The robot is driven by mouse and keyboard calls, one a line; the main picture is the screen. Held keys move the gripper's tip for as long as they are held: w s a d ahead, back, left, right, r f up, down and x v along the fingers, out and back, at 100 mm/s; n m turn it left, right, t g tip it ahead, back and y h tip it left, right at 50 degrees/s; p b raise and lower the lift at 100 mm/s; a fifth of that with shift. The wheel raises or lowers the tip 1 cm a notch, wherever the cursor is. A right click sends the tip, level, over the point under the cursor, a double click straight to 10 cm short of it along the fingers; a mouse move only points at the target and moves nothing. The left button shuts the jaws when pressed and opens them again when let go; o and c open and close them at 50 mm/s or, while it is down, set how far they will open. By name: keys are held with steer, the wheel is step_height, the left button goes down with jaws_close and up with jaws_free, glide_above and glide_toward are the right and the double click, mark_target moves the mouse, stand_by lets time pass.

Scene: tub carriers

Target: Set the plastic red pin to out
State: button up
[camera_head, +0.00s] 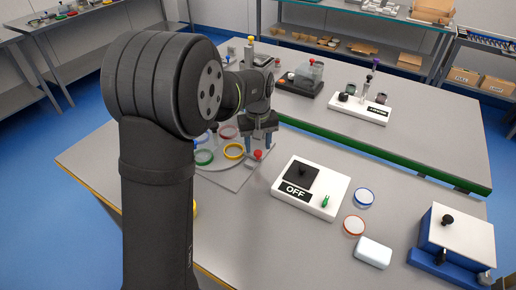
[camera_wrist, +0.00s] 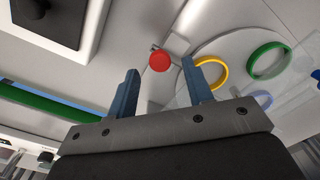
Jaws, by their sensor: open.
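The red pin (camera_head: 257,155) has a round red head and sits at the right side of a grey plate (camera_head: 236,180) that bears a round carrier. In the wrist view the red pin (camera_wrist: 160,61) shows between and beyond my fingertips, beside a small light-coloured fitting. My gripper (camera_head: 259,142) points down just above the pin, with its two blue fingers apart and nothing held. In the wrist view my gripper (camera_wrist: 160,76) has one finger on each side of the pin's line. The pin's shaft is hidden, and I cannot tell whether the fingers touch it.
A white box (camera_head: 311,206) marked OFF stands to the right.

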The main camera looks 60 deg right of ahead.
steer(key=shift+f, duration=1.15)
jaws_close()
steer(key=shift+s, duration=1.5)
jaws_free()
step_height(320, 180, up, 17)
steer(key=shift+r, duration=0.2)
